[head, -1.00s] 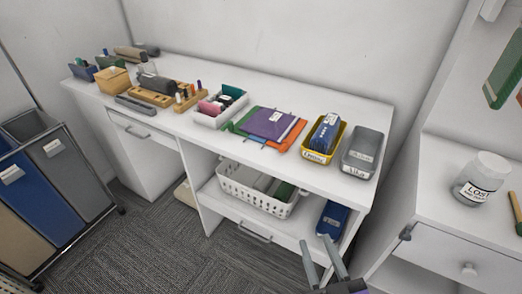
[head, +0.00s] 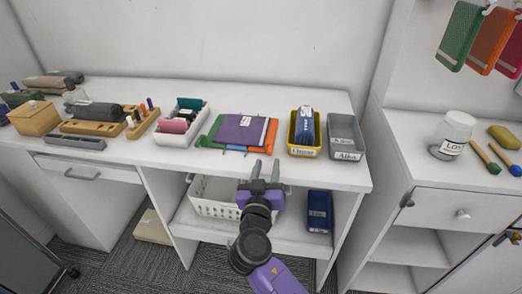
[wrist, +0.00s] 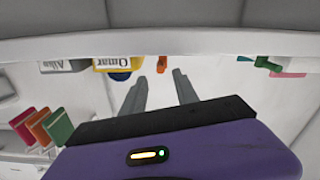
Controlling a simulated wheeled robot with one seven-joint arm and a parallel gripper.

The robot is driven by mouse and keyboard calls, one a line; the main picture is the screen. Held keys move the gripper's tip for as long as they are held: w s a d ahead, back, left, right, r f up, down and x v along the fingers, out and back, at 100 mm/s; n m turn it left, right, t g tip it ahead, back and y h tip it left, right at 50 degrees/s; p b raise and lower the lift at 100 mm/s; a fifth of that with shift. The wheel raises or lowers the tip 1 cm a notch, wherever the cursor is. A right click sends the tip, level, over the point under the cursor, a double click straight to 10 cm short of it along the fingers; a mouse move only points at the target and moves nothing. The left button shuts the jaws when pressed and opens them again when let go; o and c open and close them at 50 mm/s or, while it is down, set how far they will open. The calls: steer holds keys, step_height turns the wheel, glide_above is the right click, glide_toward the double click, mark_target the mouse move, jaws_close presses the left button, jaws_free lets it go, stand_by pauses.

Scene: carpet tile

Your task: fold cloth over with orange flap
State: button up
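A stack of folded cloths lies on the white desk in the head view, with a purple cloth (head: 240,130) on top. Orange cloth (head: 269,141) shows at its right edge and green cloth (head: 207,138) at its left. Bits of blue show at the front edge. A pale label is on the purple cloth. My gripper (head: 265,170) is open and empty, in front of the desk's front edge and below the stack in the picture. The wrist view shows its two grey fingers (wrist: 158,92) apart with nothing between them.
A yellow bin (head: 291,146) and a grey bin (head: 346,153) stand right of the stack, a white tray (head: 162,138) left of it. A white basket (head: 205,207) and a blue object (head: 319,211) sit on the shelf under the desk. A jar (head: 453,135) stands at right.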

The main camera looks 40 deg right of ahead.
mark_target(270, 155)
steer(key=shift+p+x, duration=0.8)
steer(key=shift+x, duration=3.1)
steer(key=shift+f, duration=0.1)
jaws_close()
